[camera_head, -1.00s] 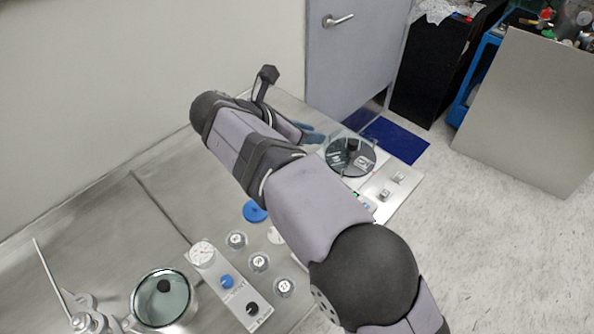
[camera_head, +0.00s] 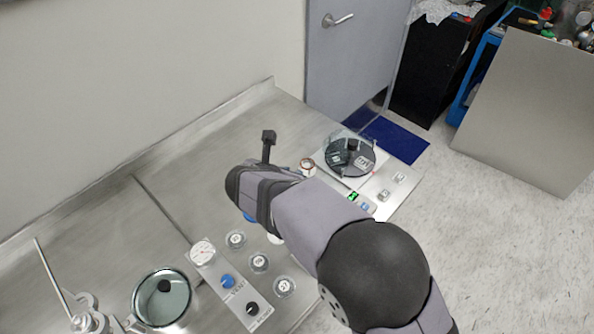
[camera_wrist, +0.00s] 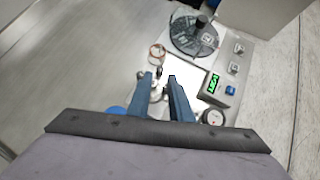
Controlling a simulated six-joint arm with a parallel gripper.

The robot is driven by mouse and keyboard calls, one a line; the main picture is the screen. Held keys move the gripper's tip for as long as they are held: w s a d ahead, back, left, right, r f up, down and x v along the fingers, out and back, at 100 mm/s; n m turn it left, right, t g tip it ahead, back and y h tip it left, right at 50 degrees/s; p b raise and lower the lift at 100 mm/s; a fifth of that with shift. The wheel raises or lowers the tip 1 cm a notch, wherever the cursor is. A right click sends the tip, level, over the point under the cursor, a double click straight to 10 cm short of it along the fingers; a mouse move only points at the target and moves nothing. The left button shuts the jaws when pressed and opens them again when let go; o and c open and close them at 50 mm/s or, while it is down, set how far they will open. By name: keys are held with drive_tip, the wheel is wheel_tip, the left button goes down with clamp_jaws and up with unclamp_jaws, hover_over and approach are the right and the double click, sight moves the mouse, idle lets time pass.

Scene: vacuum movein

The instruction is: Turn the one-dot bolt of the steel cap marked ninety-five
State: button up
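Three small round pieces with white labels stand in a slanting row on the steel bench in the head view: the upper (camera_head: 236,239), the middle (camera_head: 259,262) and the lower (camera_head: 284,286). Their marks are too small to read, so I cannot tell which is ninety-five, and no bolt dots can be made out. My gripper (camera_wrist: 161,76) shows two blue fingers, apart, in the wrist view. Small pale and metallic parts lie beyond and between the fingers, but I cannot tell whether they touch. In the head view the fingers are hidden behind my arm.
A round dark-plated device (camera_head: 350,157) stands at the bench's far right, near a green display (camera_wrist: 213,84). A copper-ringed jar (camera_head: 307,167) is beside it. A gauge panel (camera_head: 229,283) and a glass chamber (camera_head: 162,298) stand front left. The bench's back left is clear.

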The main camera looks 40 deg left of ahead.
drive_tip(key=shift+p+x, duration=0.9)
drive_tip(key=shift+x, duration=2.25)
clamp_jaws()
